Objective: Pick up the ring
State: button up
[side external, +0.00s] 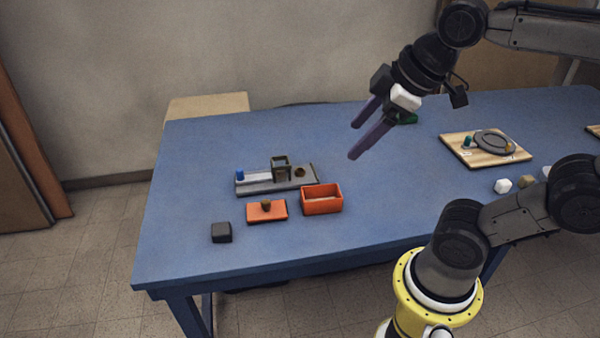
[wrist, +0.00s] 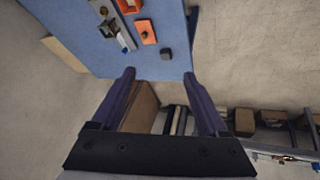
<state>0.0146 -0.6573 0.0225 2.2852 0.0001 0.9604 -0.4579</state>
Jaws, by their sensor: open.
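No ring shows clearly by itself. A flat grey round piece (side external: 494,141), possibly ring-like, lies on a wooden board (side external: 463,150) at the right of the table; I cannot tell if it is the ring. My gripper (side external: 353,141) is open and empty, with purple fingers, high above the table and behind the orange box. In the wrist view my gripper (wrist: 158,75) has its fingers wide apart with nothing between them.
An orange lid (side external: 257,213) with a brown knob, a dark cube (side external: 221,233) and a grey fixture (side external: 252,186) with a blue piece stand near the box. The lid also shows in the wrist view (wrist: 150,38). A white piece (side external: 502,186) lies right. The blue table's middle is clear.

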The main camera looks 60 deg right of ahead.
jog(key=w+d+r+n, duration=0.1)
jog(key=w+r+n, duration=0.15)
jog(key=w, duration=0.35)
jog(key=n+g, duration=0.2)
jog(key=g, duration=0.4)
send_over(300, 170)
jog(key=shift+m, duration=0.25)
notch_tip(300, 170, down, 30)
jog(key=shift+w+d+f, duration=0.1)
jog(key=shift+w+d, duration=0.05)
jog(key=shift+f, duration=2.85)
jog(key=shift+c, duration=0.2)
